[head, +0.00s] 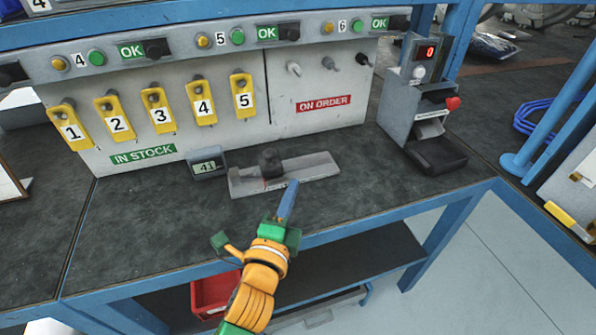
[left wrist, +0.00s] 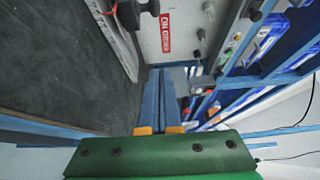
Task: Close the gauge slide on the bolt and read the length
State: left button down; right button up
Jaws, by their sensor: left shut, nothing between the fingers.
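The gauge (head: 318,170) is a flat grey bed lying on the dark bench top, with a dark slide knob (head: 270,163) near its left half. A small display (head: 208,167) at its left end seems to read 41. I cannot make out the bolt. My left gripper (head: 291,186) has its blue fingers shut and empty at the front edge of the gauge, right of the knob; I cannot tell whether they touch it. The shut fingers also show in the left wrist view (left wrist: 168,92). My right gripper is not in view.
Numbered yellow tags (head: 160,112) hang on the grey back panel (head: 310,82) behind the gauge. A grey dispenser (head: 404,100) with a red display and a dark tray (head: 440,155) stands at right. A red bin (head: 208,295) sits below the bench. Bench top left of the display is clear.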

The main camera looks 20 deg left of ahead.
aim_at(270, 162)
pick_arm(q)
jog(key=shift+w+a+r, duration=0.1)
jog(key=shift+w, duration=0.15)
jog(key=w, duration=0.1)
jog(key=w+a, duration=0.1)
jog(key=w, duration=0.1)
jog(key=shift+a, duration=0.1)
jog(key=w, duration=0.5)
jog(key=shift+w, duration=0.35)
jog(key=a, duration=0.1)
jog(key=a+p, duration=0.1)
jog(key=a, duration=0.1)
jog(key=shift+s, duration=0.3)
jog(key=shift+s+a, duration=0.2)
jog(key=shift+a, duration=0.15)
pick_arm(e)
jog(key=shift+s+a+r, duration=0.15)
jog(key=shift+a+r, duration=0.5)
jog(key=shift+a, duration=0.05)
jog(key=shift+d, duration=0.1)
